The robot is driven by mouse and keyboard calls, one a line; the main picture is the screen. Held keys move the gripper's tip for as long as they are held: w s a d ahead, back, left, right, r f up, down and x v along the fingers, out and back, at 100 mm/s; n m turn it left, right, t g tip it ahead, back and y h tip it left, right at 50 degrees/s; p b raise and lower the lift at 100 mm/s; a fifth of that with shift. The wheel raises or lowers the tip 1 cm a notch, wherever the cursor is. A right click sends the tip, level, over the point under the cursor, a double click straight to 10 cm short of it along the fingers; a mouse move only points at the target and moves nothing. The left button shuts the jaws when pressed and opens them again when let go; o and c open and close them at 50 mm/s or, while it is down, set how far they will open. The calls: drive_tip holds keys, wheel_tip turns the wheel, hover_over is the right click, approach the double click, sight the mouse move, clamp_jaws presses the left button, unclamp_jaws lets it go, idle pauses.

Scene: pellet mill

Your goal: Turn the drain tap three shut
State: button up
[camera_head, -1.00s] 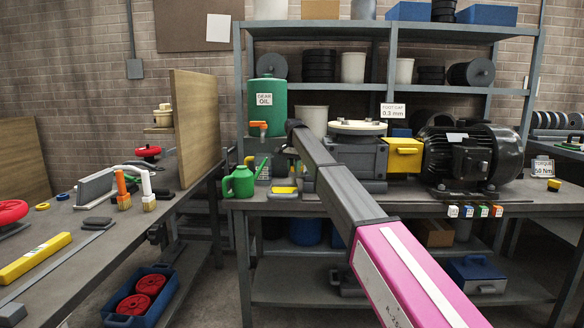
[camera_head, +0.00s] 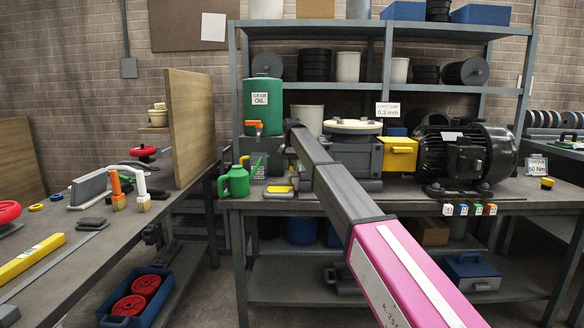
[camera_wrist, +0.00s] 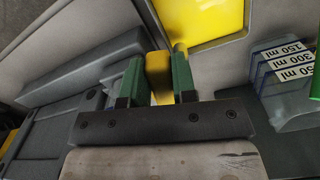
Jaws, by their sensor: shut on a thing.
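In the wrist view my gripper (camera_wrist: 156,82) has its two green fingers closed on a small yellow piece (camera_wrist: 158,75), which looks like a handle. A large yellow panel (camera_wrist: 205,18) lies just beyond the fingers. I cannot read any number on the yellow piece, so I cannot tell whether it is drain tap three. In the head view my arm reaches to the back bench, and I cannot make out the gripper there. An orange tap (camera_head: 253,126) sits on the front of the green gear oil drum (camera_head: 261,98).
A clear beaker (camera_wrist: 292,105) with volume labels stands close right of my gripper. On the back bench (camera_head: 545,194) are a green can (camera_head: 235,181), a yellow box (camera_head: 398,155) and a black motor (camera_head: 467,155). A wooden panel (camera_head: 193,125) stands on the left bench.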

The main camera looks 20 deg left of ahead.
sight(292, 165)
drive_tip(key=o, duration=0.9)
wheel_tip(292, 165, up, 11)
drive_tip(key=shift+f, duration=0.1)
